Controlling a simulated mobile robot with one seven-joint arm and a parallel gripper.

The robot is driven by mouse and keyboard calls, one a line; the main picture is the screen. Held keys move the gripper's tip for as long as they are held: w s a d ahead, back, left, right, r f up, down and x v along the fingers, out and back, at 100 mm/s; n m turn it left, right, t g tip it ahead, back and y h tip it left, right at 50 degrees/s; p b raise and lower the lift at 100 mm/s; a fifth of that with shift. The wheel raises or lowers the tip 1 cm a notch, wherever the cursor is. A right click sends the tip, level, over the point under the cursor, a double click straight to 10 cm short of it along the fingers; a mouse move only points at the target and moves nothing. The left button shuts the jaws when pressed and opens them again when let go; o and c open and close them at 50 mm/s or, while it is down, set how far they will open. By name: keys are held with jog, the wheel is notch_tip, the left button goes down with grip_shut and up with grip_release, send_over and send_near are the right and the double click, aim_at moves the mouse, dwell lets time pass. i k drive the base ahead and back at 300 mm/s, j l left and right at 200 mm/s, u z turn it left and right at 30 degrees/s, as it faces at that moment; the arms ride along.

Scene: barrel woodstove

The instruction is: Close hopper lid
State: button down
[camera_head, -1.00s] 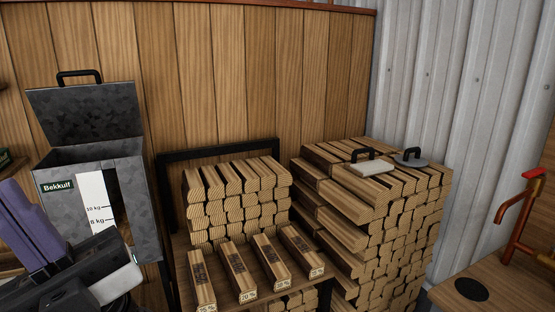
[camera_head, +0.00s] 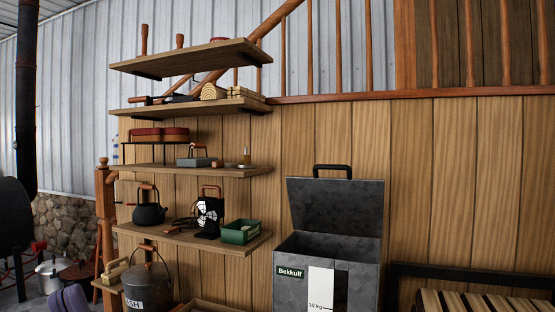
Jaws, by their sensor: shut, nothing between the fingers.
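The hopper (camera_head: 366,277) is a dark grey mottled metal box at the lower right of the head view, with a "Bekkulf" label and a white kg scale strip on its front. Its lid (camera_head: 336,206) stands up at the back, tilted open, with a black handle (camera_head: 333,168) on its top edge. The hopper's opening shows below the lid. The lower part of the hopper is cut off by the frame. A purple part of my arm shows at the bottom left edge. My gripper is not in view.
Wooden shelves (camera_head: 195,170) with a kettle (camera_head: 149,212), a green box (camera_head: 240,231) and other items stand left of the hopper. A black rack (camera_head: 480,276) with firewood (camera_head: 485,302) is close on the right. The plank wall is behind.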

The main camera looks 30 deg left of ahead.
aim_at(349, 206)
jog(key=i+l+u, duration=0.1)
jog(key=u, duration=0.25)
jog(key=i+l+u, duration=0.2)
jog(key=u, duration=0.15)
jog(key=i+l+u, duration=0.1)
jog(key=u, duration=0.25)
jog(key=l, duration=0.1)
